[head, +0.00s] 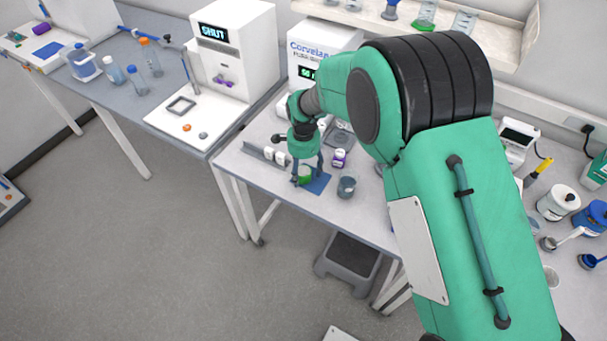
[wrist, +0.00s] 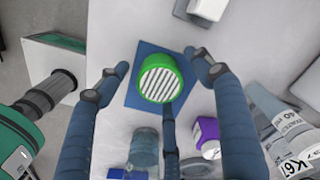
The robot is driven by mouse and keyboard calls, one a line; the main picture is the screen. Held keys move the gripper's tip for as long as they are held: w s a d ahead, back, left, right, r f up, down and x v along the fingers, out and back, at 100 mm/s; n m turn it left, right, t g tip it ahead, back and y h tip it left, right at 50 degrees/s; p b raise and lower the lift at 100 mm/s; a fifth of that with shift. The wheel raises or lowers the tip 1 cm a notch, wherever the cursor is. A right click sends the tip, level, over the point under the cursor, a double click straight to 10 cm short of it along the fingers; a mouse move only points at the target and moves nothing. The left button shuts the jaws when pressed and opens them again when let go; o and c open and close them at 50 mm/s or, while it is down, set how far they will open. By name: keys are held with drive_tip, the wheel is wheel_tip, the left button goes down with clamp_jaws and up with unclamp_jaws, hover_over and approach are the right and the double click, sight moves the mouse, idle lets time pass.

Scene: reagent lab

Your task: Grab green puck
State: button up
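The green puck (wrist: 160,78) shows in the wrist view as a round green ring with a white striped top. It sits on a blue mat (wrist: 137,100) on the table. In the head view the green puck (head: 305,174) is small and lies below my gripper (head: 306,172), on the blue mat (head: 320,184). In the wrist view my gripper (wrist: 160,85) has its blue fingers spread wide, on either side of the puck and apart from it. A third finger reaches up from below, close to the puck's lower edge; whether it touches cannot be told.
A purple-labelled bottle (head: 339,158) and a grey beaker (head: 347,187) stand right of the mat. The purple bottle (wrist: 207,135) and a glass jar (wrist: 144,148) are near my fingers in the wrist view. A white machine (head: 316,60) stands behind.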

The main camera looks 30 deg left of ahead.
sight(304, 171)
drive_tip(key=c, duration=1.2)
drive_tip(key=shift+c, duration=0.2)
drive_tip(key=shift+r, duration=0.8)
wheel_tip(304, 171, up, 2)
drive_tip(key=shift+r, duration=0.2)
drive_tip(key=s+d+r+p, duration=0.1)
drive_tip(key=s+d, duration=1)
drive_tip(key=shift+s, duration=0.15)
drive_tip(key=shift+d, duration=0.1)
